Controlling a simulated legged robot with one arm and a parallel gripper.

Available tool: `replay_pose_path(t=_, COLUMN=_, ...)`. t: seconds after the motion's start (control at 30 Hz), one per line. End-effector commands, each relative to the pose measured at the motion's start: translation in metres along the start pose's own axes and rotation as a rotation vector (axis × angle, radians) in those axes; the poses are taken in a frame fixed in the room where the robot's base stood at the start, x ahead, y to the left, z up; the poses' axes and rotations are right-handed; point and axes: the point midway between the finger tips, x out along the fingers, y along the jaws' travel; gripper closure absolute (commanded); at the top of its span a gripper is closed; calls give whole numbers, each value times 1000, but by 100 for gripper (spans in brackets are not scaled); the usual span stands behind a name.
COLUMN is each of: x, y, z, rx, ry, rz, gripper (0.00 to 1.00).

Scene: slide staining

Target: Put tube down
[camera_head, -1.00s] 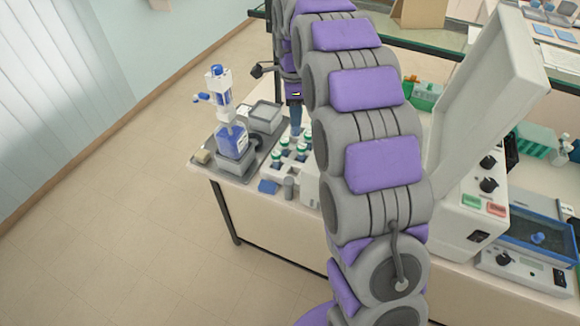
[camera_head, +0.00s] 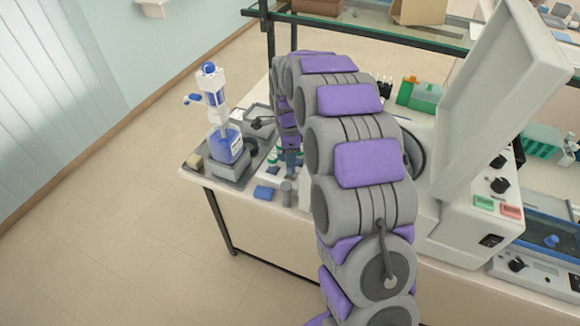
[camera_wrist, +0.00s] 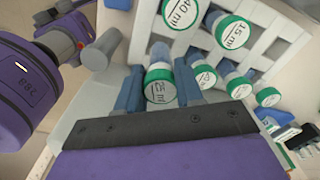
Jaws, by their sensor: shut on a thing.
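My gripper (camera_wrist: 158,76) is shut on a tube with a green rim and white cap top marked 25 ml (camera_wrist: 160,92). The tube's blue body shows just beyond the cap, between the two blue fingers. A white rack (camera_wrist: 270,38) with square openings lies beyond it and holds several similar green-capped tubes, one marked 15 ml (camera_wrist: 231,31) and one marked 40 ml (camera_wrist: 181,12). I cannot tell whether the held tube's lower end is inside a slot. In the head view my gripper (camera_head: 290,160) is low over the rack (camera_head: 268,176), mostly hidden by my arm.
A grey tray (camera_head: 196,176) with a blue-and-white dispenser bottle (camera_head: 227,145) stands left of the rack. A small blue block (camera_head: 263,193) and a grey cylinder (camera_head: 287,191) sit at the front edge. A large machine with a raised lid (camera_head: 500,95) stands right of my arm.

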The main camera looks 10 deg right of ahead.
Motion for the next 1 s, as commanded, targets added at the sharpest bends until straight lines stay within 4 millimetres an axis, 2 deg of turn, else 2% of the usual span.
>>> replay_pose_path(t=0.33, x=39, y=1, z=1, rx=1, ry=0, rz=2, gripper=93)
replay_pose_path(t=0.87, x=46, y=0, z=1, rx=0, ry=0, rz=-2, gripper=93)
replay_pose_path(t=0.9, x=46, y=0, z=1, rx=0, ry=0, rz=-3, gripper=62)
replay_pose_path(t=1.0, x=46, y=0, z=1, rx=0, ry=0, rz=-2, gripper=52)
